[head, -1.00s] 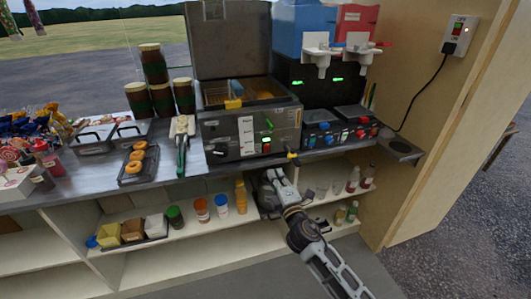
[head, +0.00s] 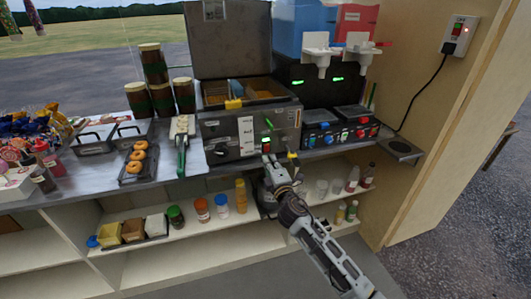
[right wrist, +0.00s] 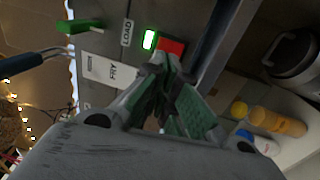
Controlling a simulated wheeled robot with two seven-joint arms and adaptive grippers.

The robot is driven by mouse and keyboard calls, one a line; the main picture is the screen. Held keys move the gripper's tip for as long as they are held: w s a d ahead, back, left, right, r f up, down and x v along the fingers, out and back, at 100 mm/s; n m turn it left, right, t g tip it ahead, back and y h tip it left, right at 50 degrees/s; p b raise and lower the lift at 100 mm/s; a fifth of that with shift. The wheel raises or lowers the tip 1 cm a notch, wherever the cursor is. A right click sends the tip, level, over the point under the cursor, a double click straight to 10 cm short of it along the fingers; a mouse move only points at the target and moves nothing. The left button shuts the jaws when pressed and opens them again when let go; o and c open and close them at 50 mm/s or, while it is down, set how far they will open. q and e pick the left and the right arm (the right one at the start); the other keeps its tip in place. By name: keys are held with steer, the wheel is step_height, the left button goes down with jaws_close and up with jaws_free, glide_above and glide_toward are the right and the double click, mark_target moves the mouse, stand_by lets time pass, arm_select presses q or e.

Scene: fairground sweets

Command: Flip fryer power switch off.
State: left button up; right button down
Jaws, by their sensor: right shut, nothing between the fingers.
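The fryer (head: 224,141) is a grey metal box with its lid raised, standing on the counter. Its power switch shows in the right wrist view as a rocker with a glowing green half (right wrist: 149,40) and a red half (right wrist: 172,46). My right gripper (head: 267,160) is shut and empty, in front of the lower right part of the fryer's front. In the right wrist view its fingertips (right wrist: 160,66) are close beside the red half and partly cover it. I cannot tell whether they touch it. My left gripper is not in view.
A green lever (right wrist: 80,26) and a white FRY label (right wrist: 112,72) sit on the panel near the switch. Bottles and jars stand on the shelf below, including a yellow bottle (head: 241,196). A wall socket (head: 458,35) with a plugged cable is at the right.

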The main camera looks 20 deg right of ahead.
mark_target(263, 145)
steer(key=shift+w+a+r, duration=0.1)
steer(key=shift+w+r, duration=0.05)
steer(key=shift+w, duration=1.15)
steer(key=shift+w+r, duration=0.15)
steer(key=shift+w, duration=1.15)
steer(key=shift+w+r, duration=0.2)
steer(key=shift+w, duration=0.05)
steer(key=shift+f, duration=0.1)
